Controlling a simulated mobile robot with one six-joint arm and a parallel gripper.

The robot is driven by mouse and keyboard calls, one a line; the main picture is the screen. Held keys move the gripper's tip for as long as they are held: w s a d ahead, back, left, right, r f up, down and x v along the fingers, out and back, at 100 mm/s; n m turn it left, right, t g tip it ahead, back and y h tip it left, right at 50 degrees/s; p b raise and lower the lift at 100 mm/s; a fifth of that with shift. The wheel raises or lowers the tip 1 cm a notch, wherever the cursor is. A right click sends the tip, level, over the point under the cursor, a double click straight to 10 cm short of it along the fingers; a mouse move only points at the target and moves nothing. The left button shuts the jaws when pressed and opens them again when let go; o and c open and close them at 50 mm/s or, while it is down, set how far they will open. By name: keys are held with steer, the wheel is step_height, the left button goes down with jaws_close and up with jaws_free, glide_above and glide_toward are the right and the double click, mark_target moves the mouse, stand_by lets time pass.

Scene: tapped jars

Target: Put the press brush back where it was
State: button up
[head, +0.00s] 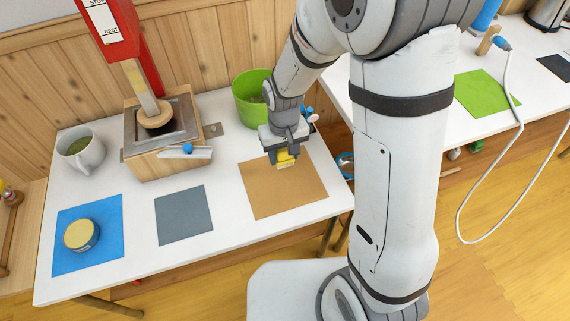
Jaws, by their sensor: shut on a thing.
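My gripper (286,150) is shut on a small yellow thing with a paler lower edge, which looks like the press brush (287,160). The gripper points down over the upper part of the tan mat (300,202), at the right of the white table. I cannot tell whether the brush touches the mat or hangs just above it. The gripper hides the top of the brush. The wooden press (165,155) with its red post (134,42) stands left of the gripper, behind the grey mat.
A green bucket (249,108) stands close behind my gripper. A grey mat (183,216) is bare. A blue mat (65,258) bears a round yellow-topped tin (82,234). A mug (80,150) stands at the left. Another table with a green mat (484,94) is at the right.

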steer(key=shift+w+f, duration=0.15)
steer(key=shift+w, duration=0.1)
steer(key=b, duration=0.1)
glide_above(284, 179)
step_height(284, 179, down, 6)
steer(key=shift+w, duration=0.1)
step_height(284, 179, down, 4)
steer(key=shift+r+b, duration=0.15)
steer(key=shift+b, duration=0.5)
steer(key=o, duration=1.1)
steer(key=shift+c, duration=0.2)
